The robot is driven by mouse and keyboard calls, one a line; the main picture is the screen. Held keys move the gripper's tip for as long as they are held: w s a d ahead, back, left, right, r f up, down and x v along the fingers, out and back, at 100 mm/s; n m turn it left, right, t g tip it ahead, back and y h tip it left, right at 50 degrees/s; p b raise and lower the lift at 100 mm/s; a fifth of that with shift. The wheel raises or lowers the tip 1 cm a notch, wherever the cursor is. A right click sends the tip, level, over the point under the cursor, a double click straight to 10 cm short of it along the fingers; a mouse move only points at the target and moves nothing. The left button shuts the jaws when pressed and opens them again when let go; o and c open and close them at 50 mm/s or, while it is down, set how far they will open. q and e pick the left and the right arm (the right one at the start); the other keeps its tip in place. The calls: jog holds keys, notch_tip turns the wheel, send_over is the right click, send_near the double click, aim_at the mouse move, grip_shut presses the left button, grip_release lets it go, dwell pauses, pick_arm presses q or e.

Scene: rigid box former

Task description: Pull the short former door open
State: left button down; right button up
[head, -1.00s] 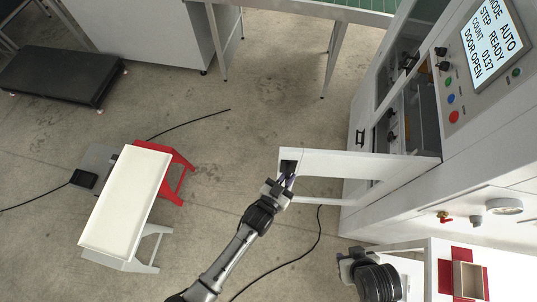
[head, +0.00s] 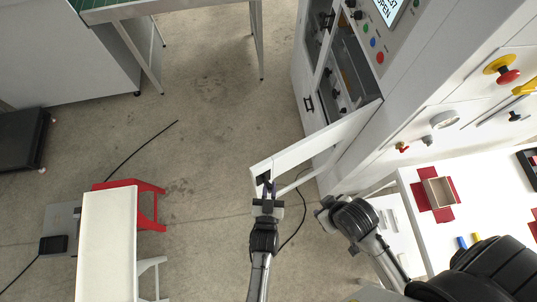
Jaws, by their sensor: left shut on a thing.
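The short former door (head: 310,146) is a white panel with an opening in it. It stands swung out from the machine, its free end toward the lower left. My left gripper (head: 267,190) is shut on the door's handle there; the fingers partly hide the grip. My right gripper (head: 328,214) hangs empty-looking to the right of the door, near the white worktable; its fingers are not clear.
The former machine (head: 360,70) stands at the upper right, its bay open. A white worktable (head: 410,185) with a box on red card (head: 436,192) is at the right. A white bench (head: 106,245) and red stool (head: 150,200) are at the left.

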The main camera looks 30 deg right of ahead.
pick_arm(q)
jog(key=c, duration=1.3)
grip_release()
jog(key=shift+w+d+r, duration=0.15)
jog(key=shift+d+r, duration=0.05)
jog(key=shift+r, duration=0.2)
jog(key=shift+o, duration=0.8)
jog(key=shift+a, duration=0.1)
jog(key=b+v, duration=0.3)
jog(key=v, duration=1.1)
jog(key=shift+f, duration=0.4)
